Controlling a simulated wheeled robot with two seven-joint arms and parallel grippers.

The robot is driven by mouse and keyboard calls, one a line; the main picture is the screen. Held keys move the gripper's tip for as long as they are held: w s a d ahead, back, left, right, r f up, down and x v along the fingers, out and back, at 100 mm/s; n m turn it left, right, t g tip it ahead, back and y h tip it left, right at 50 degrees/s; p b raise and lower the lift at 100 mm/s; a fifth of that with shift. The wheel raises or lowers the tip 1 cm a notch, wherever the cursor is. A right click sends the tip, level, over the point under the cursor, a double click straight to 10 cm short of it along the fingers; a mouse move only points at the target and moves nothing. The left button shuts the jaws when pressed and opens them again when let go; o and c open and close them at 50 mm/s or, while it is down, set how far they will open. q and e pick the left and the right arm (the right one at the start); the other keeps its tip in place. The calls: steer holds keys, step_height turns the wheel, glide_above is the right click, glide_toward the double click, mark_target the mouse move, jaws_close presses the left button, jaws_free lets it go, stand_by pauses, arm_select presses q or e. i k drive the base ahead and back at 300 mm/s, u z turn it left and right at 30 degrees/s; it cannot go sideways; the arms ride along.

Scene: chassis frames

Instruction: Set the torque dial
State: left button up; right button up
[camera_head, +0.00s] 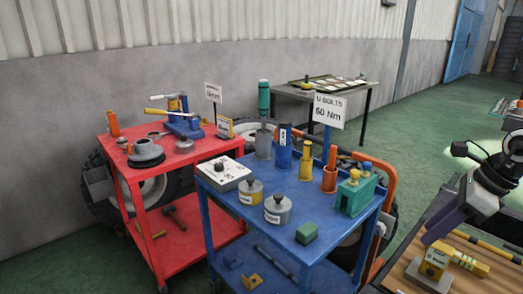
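A white box (224,174) with a dark round knob on top sits at the left rear of the blue cart (330,237); it looks like the torque dial, but its scale is too small to read. A sign (329,111) above the cart reads "U BOLTS 60 Nm". My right gripper (436,232), purple at its end, comes in from the right edge, well apart from the white box. It is over the wooden-topped bench, close to a grey block with a yellow top. I cannot tell how its fingers stand. My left gripper is not in view.
Two labelled round pots (277,209), a green block (307,232), several upright tubes (283,146) and a green holder (356,194) crowd the blue cart. A red cart (170,164) stands left. The bench (463,252) is at right. Green floor (420,130) is open behind.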

mark_target(218, 166)
steer(key=u, duration=0.45)
steer(key=i, duration=1.3)
steer(key=u, duration=0.7)
